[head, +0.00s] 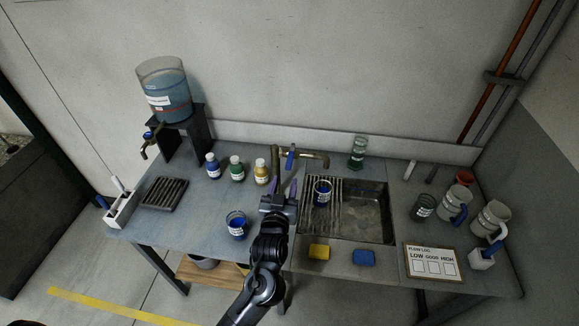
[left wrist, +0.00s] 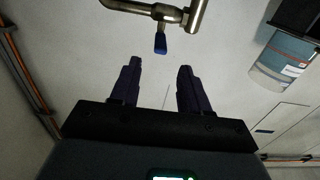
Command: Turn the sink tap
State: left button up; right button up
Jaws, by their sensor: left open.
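The sink tap (head: 312,155) is a metal pipe with a bent spout, standing at the back of the bench by the sink's left side. Its blue lever handle (head: 290,159) hangs from the pipe. In the left wrist view the tap (left wrist: 148,9) is at the top, with its blue handle (left wrist: 160,43) just beyond the fingertips, roughly between them. My left gripper (head: 284,186) is open and empty in front of the tap, apart from the handle; its dark fingers also show in the left wrist view (left wrist: 158,68). My right gripper is not in view.
The steel sink (head: 372,222) has a ribbed drainer with a blue-filled beaker (head: 322,193). Another blue beaker (head: 237,226) stands left of my arm. Several small bottles, including a yellow one (head: 261,172), stand left of the tap. A water tank (head: 165,90) is farther left.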

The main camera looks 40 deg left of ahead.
aim_at(292, 150)
pick_arm(q)
jog(key=x, duration=1)
jog(key=shift+p, duration=0.3)
jog(key=shift+r, duration=0.1)
grip_shut()
